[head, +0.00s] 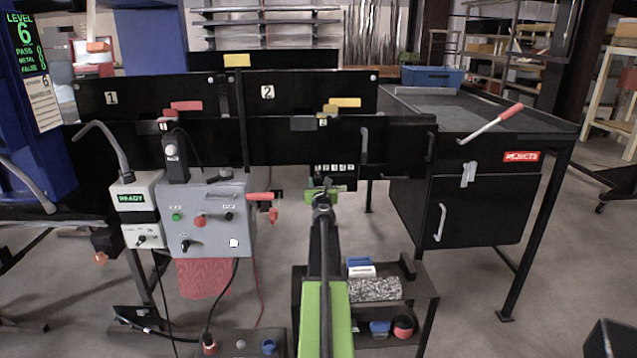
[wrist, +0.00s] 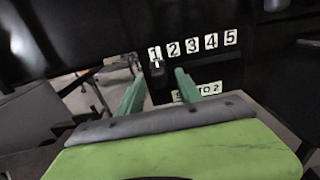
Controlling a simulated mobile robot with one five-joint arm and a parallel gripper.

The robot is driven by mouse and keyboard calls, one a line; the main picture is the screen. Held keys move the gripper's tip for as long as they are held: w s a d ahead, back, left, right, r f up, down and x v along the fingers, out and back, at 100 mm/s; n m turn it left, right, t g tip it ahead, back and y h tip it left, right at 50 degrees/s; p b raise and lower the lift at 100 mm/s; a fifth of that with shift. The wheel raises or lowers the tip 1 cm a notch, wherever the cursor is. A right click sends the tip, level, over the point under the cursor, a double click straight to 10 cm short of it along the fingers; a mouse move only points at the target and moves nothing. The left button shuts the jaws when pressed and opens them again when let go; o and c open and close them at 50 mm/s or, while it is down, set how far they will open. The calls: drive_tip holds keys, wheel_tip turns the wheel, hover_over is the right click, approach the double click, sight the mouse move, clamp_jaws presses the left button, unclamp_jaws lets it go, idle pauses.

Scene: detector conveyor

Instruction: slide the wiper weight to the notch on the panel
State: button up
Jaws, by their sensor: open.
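The black panel with the numbers 1 to 5 (wrist: 195,46) is straight ahead in the wrist view. A small dark block with a white mark, apparently the wiper weight (wrist: 157,69), sits under the 1. A label reading "SET TO 2" (wrist: 197,91), partly covered by my right finger, is below the numbers. My gripper (wrist: 159,76) is open, its green fingers on either side of the dark block; I cannot tell whether they touch it. In the head view my gripper (head: 322,190) is in front of the number strip (head: 334,168), and the block cannot be made out.
A grey control box (head: 208,215) with buttons and a red-handled lever (head: 263,196) stands left of my arm. The black rejects cabinet (head: 480,205) is to the right. A low shelf (head: 415,275) with small items is beside my arm. Open floor lies farther right.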

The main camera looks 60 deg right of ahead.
drive_tip(key=shift+x, duration=0.95)
clamp_jaws()
idle(0.7)
